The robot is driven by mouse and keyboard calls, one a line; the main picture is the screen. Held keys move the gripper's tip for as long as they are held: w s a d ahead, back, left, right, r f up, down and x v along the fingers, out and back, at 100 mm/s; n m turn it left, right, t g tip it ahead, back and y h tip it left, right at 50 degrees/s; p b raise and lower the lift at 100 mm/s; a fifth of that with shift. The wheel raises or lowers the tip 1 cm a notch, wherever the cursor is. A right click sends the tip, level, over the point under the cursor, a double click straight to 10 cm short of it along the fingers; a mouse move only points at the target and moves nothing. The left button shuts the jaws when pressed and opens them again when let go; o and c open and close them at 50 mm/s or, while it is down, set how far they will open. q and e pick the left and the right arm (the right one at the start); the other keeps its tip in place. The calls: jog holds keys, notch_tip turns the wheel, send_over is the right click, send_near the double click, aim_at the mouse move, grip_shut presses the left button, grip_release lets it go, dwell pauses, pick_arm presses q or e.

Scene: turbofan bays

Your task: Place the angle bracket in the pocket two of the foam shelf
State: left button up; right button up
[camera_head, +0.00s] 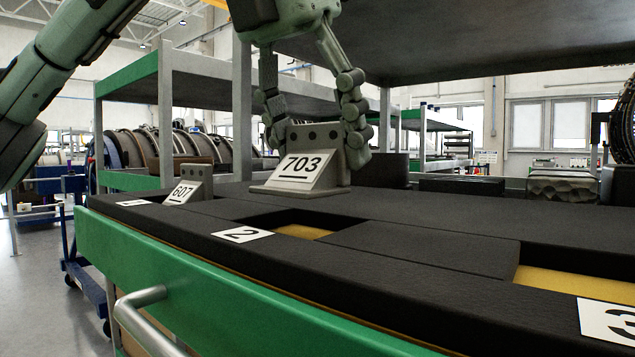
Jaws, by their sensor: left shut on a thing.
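My left gripper (315,125) reaches down from the top and is shut on a grey angle bracket (326,162) with a white 703 label on its sloping face. The bracket is upright, over the rear part of the black foam shelf (400,210); I cannot tell whether its base touches the foam. Pocket two (303,231) is an opening with a yellow floor, behind the white label 2 (242,234). It looks empty and lies in front of the bracket. My right gripper is not in view.
A smaller grey bracket labelled 607 (188,184) stands at the shelf's left end. Another yellow-floored pocket (575,284) lies at the right by label 3 (608,322). Dark blocks and a lumpy grey part (563,186) stand at the back right. An upper shelf board (480,40) hangs overhead.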

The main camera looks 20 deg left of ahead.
aim_at(310, 152)
pick_arm(q)
jog(key=shift+f, duration=1.95)
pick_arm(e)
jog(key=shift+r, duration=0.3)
pick_arm(q)
jog(key=shift+f, duration=0.1)
jog(key=shift+f+b, duration=0.1)
jog(key=shift+b, duration=0.25)
jog(key=o, duration=1.3)
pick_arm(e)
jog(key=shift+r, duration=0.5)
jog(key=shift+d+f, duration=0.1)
pick_arm(q)
jog(key=p+v, duration=0.3)
jog(key=v, duration=0.9)
jog(key=shift+r, duration=0.25)
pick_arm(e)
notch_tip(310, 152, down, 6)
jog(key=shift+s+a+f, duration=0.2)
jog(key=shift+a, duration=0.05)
pick_arm(q)
jog(key=shift+w, duration=0.1)
